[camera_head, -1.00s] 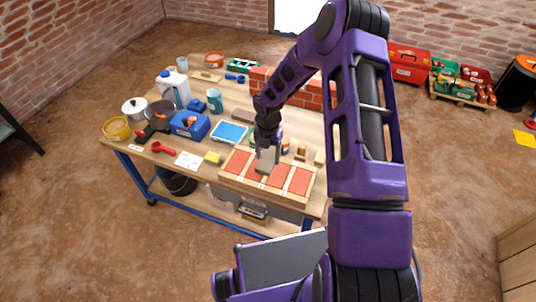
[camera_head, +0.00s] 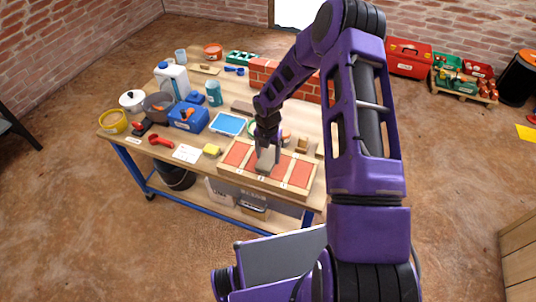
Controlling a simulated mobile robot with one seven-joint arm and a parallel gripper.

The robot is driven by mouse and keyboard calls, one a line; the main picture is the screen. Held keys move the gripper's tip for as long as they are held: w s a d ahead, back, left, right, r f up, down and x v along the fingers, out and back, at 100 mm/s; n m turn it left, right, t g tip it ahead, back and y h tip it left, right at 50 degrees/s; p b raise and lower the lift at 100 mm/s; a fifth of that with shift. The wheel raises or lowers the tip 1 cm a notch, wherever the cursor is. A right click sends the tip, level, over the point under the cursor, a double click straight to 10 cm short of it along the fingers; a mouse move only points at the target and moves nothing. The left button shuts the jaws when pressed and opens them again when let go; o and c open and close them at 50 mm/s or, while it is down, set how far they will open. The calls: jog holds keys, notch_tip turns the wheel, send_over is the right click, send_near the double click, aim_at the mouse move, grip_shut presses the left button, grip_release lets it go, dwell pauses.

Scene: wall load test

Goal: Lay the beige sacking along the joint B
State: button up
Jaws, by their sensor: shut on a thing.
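The wooden frame (camera_head: 228,173) holds red brick panels with pale joints between them, at the front right of the workbench. Small marks sit on its front edge, too small to read, so I cannot tell which joint is B. My gripper (camera_head: 267,151) points down over the middle of the frame. It is shut on the beige sacking (camera_head: 265,161), a greyish-beige piece that hangs over the middle joint area. I cannot tell whether its lower end touches the panels. My arm hides part of the frame's far side.
A low brick wall (camera_head: 262,72) stands behind, partly hidden by my arm. A blue toolbox (camera_head: 188,117) and several containers crowd the bench's left.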

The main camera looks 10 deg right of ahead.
jog(key=shift+f+b, duration=0.3)
jog(key=shift+f, duration=0.2)
jog(key=o, duration=1.2)
jog(key=shift+r, duration=0.1)
notch_tip(320, 180, up, 17)
jog(key=shift+r+p, duration=0.15)
jog(key=shift+p, duration=1.05)
